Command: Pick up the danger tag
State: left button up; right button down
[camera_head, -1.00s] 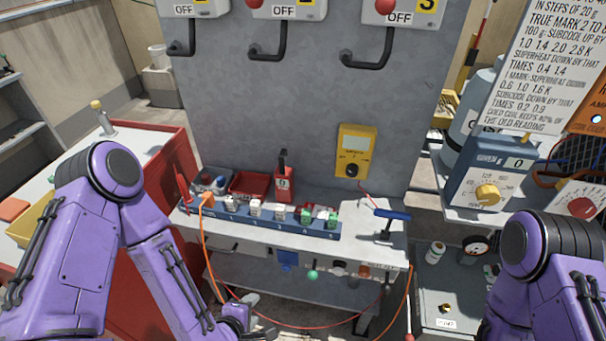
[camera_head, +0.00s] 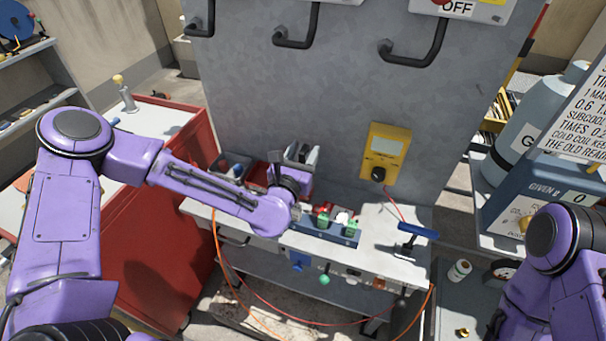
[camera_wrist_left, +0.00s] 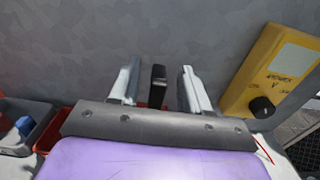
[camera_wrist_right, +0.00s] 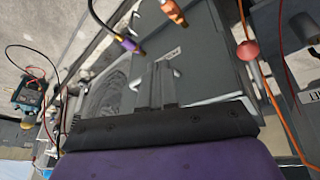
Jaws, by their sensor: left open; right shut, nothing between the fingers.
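I cannot make out a thing that reads clearly as the danger tag. A dark upright piece (camera_wrist_left: 157,86) stands between the fingers of my left gripper (camera_wrist_left: 160,88) in the left wrist view, with free room on both sides; its lower part is hidden. My left gripper (camera_head: 301,155) is open above the back of the bench, close to the grey panel (camera_head: 300,90) in the head view. My arm hides part of the bench there. My right gripper (camera_wrist_right: 157,88) is shut and empty in the right wrist view, over a grey case.
A blue rack (camera_head: 325,231) with small coloured pieces lies on the bench, partly behind my left wrist. A yellow meter (camera_head: 386,150) hangs on the panel. A blue T-handle (camera_head: 418,230) stands at the bench's right. Bent black handles (camera_head: 412,52) jut from the panel above.

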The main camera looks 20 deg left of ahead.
pick_arm(q)
jog(key=shift+w+a, duration=0.1)
jog(key=shift+w, duration=0.2)
grip_shut()
